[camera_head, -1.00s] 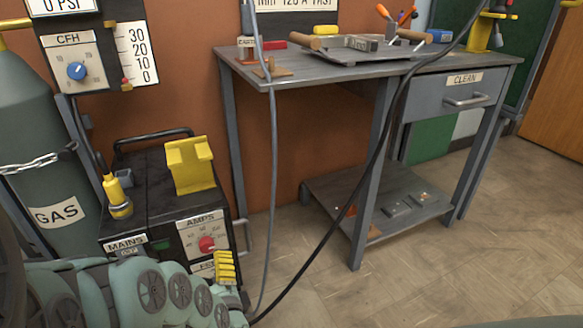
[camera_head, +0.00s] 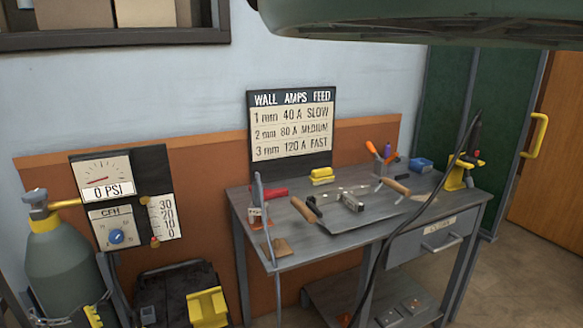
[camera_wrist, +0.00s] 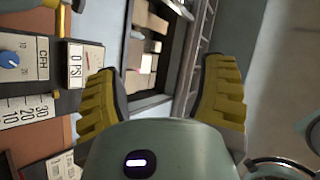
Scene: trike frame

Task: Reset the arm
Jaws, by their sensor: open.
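My gripper (camera_wrist: 163,95) shows in the wrist view with its two yellow ribbed fingers spread wide apart and nothing between them. The wrist view is turned on its side. Past the fingers are a wall shelf with boxes (camera_wrist: 148,45), the gauge panel (camera_wrist: 87,62) and pale wall. The fingers are not in the head view. A dark green-grey rounded body (camera_head: 420,18), probably part of my arm, crosses the top right of the head view.
A grey workbench (camera_head: 300,255) with tools stands at the centre right. A gas cylinder (camera_head: 65,265) and a black welding machine (camera_head: 165,290) stand at the left. A black cable (camera_head: 400,225) hangs across the bench front. A wall chart (camera_head: 292,130) stands behind the bench.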

